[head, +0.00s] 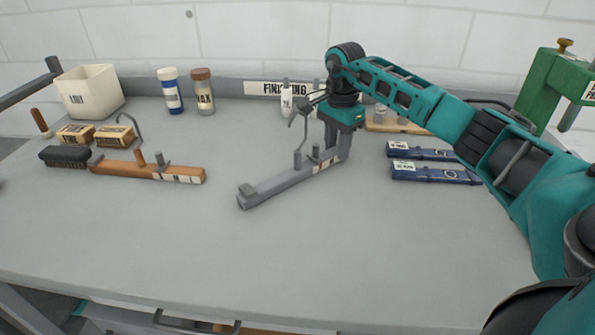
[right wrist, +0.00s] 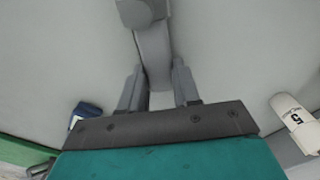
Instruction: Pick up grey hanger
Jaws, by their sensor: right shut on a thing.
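The grey hanger (head: 270,190) is a long grey bar with a thin hook standing up from it and a pale label on its side. It is in the middle of the bench in the head view. My right gripper (head: 337,148) points down at the hanger's far right end and is shut on it. In the right wrist view the grey hanger (right wrist: 154,52) runs between the two fingers of my right gripper (right wrist: 156,86). I cannot tell whether the bar touches the bench. My left gripper is not in view.
An orange-brown hanger (head: 130,169) lies to the left, beside a dark brush (head: 65,157) and small boxes. A white bin (head: 90,92) and jars stand behind. Blue cases (head: 435,172) lie right, beneath my arm. A green press (head: 555,85) stands far right. The bench front (head: 300,270) is clear.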

